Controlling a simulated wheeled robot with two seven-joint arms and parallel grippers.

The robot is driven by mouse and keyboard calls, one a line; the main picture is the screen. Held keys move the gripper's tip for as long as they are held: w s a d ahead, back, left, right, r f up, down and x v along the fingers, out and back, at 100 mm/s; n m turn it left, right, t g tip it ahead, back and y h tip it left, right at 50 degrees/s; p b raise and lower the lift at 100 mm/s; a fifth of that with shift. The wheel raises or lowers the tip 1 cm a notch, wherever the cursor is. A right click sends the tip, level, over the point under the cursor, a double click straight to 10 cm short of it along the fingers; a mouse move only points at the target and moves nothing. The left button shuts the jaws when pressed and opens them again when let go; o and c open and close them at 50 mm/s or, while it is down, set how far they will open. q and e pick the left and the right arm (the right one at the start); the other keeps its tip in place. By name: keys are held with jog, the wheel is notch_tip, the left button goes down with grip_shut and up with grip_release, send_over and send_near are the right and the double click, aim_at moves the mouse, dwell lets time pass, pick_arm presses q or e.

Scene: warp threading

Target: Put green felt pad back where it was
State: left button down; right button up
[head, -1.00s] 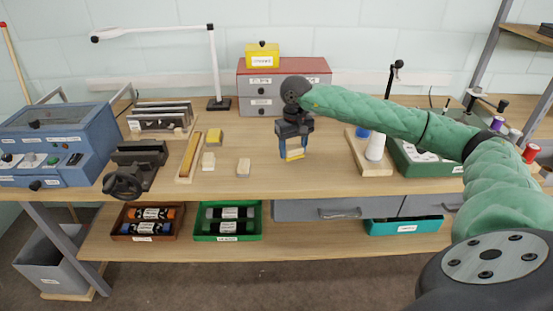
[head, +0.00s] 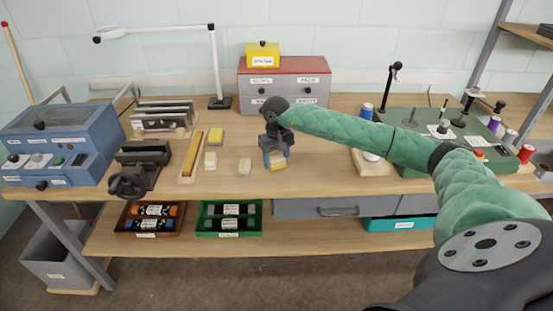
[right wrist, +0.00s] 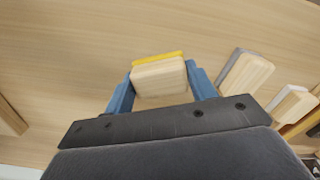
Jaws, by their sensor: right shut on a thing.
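My right gripper (head: 277,160) is shut on a small wooden block with a yellow pad layer (head: 278,166). In the right wrist view, the blue fingers of the gripper (right wrist: 160,90) hold the block (right wrist: 160,76) by its sides, and a thin yellow strip shows along its far edge. I cannot tell whether it touches the bench. I see no clearly green felt pad. My left gripper is not in view.
A long wooden tray (head: 190,157) and a dark vise (head: 140,165) stand farther left. A grey drawer box with a red top (head: 285,65) is at the back. A wooden stand (head: 370,164) and a green machine base (head: 410,160) are on the right.

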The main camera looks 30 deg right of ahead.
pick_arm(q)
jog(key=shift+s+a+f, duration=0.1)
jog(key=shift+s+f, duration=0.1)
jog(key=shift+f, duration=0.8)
pick_arm(e)
jog(key=shift+f, duration=0.45)
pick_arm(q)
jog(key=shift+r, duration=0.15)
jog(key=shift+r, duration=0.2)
pick_arm(e)
jog(key=shift+f, duration=0.1)
jog(key=o, duration=0.9)
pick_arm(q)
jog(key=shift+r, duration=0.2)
pick_arm(e)
jog(key=shift+o, duration=0.3)
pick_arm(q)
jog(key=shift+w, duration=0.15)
